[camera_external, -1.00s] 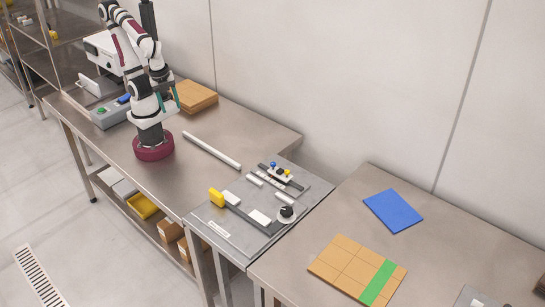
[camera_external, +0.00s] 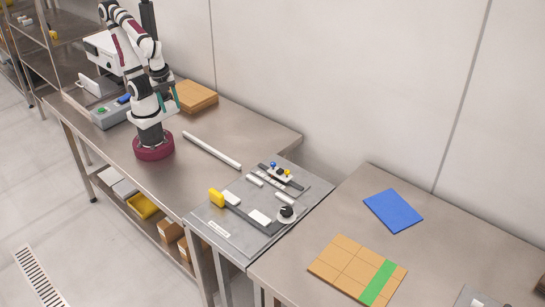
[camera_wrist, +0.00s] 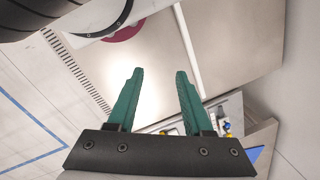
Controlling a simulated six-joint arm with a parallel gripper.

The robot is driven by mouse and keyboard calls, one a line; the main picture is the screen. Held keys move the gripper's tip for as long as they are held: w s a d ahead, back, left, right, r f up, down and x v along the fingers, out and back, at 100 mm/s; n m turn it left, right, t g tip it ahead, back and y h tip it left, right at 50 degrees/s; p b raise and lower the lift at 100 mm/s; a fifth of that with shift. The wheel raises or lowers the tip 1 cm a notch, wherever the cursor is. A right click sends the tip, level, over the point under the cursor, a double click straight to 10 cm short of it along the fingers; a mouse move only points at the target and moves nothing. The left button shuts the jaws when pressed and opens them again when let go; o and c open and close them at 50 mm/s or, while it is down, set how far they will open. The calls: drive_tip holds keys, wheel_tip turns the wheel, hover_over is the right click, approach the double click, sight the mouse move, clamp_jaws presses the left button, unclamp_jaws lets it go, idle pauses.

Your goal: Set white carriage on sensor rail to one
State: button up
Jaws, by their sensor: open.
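A grey panel (camera_external: 222,238) lies at the right end of the bench. At its back, a white carriage (camera_external: 289,181) with blue, black and yellow knobs sits on a dark rail (camera_external: 263,166). A longer dark rail (camera_external: 250,219) in front has a yellow block (camera_external: 216,197) at its left end and a black knob (camera_external: 286,212) near its right end. Scale markings are too small to read. My gripper (camera_external: 168,99) is open and empty above the bench near my base, well left of the panel. Its teal fingers (camera_wrist: 160,74) show apart in the wrist view, partly hiding the panel.
A white bar (camera_external: 211,150) lies on the bench between my base and the panel. Cardboard (camera_external: 196,97) and a grey control box (camera_external: 108,117) sit near my arm. A second table holds a blue sheet (camera_external: 393,210) and a tan board (camera_external: 340,263).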

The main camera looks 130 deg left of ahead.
drive_tip(key=w+a+f+m+t, duration=0.1)
drive_tip(key=w+a, duration=0.1)
drive_tip(key=w, duration=0.3)
drive_tip(key=w+a+f+m+t, duration=0.1)
drive_tip(key=w+a, duration=0.1)
drive_tip(key=w, duration=0.4)
drive_tip(key=w+a+f+m+t+y, duration=0.1)
drive_tip(key=w+a+t, duration=0.1)
drive_tip(key=w, duration=0.3)
drive_tip(key=shift+w+a+f+m, duration=0.1)
drive_tip(key=shift+w+a+m, duration=0.25)
drive_tip(key=shift+w+m, duration=0.05)
clamp_jaws()
drive_tip(key=w+a+f+m+t, duration=0.2)
drive_tip(key=w+a+m, duration=0.1)
drive_tip(key=w, duration=0.4)
drive_tip(key=w+a+f+m+t+h, duration=0.1)
drive_tip(key=w+a+f+m+t, duration=0.2)
drive_tip(key=w, duration=0.4)
drive_tip(key=shift+w+a+f+m, duration=0.2)
drive_tip(key=shift+a+f+m, duration=0.05)
drive_tip(key=shift+a+m, duration=0.05)
